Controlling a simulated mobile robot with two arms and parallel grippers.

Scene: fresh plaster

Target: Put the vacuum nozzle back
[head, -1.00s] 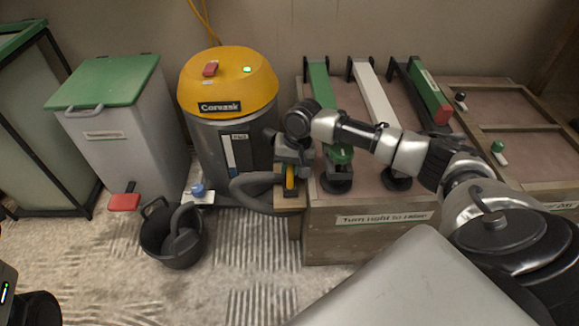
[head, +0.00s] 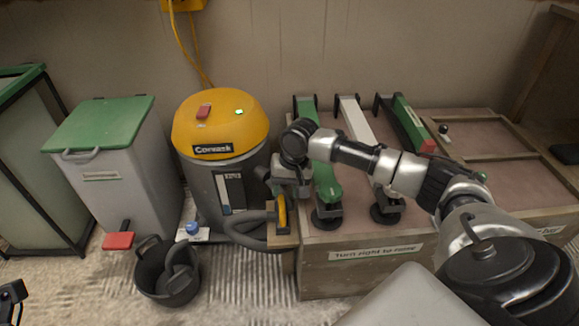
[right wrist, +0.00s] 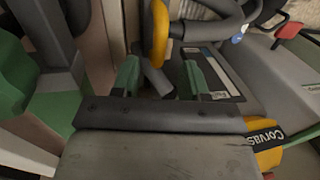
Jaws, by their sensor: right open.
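The vacuum (head: 228,180) has a yellow lid and a grey body, and stands left of the wooden crate. Its grey hose (head: 240,230) bends to the nozzle's yellow grip (head: 281,212), which sits upright at a small wooden holder (head: 283,240) on the crate's left side. In the right wrist view the yellow grip (right wrist: 158,35) shows with a dark tube (right wrist: 157,80) below it. My right gripper (head: 283,187) is just above the grip; its green fingers (right wrist: 162,78) are apart, with the tube's end in the gap between them. Contact cannot be told. The nozzle's lower end is hidden.
The crate (head: 365,255) carries green and white levers beside my right arm. A black bucket (head: 150,290) with a dark thing inside stands front left. A grey bin (head: 110,185) with green lid and red pedal (head: 118,241) is further left. Open floor lies in front.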

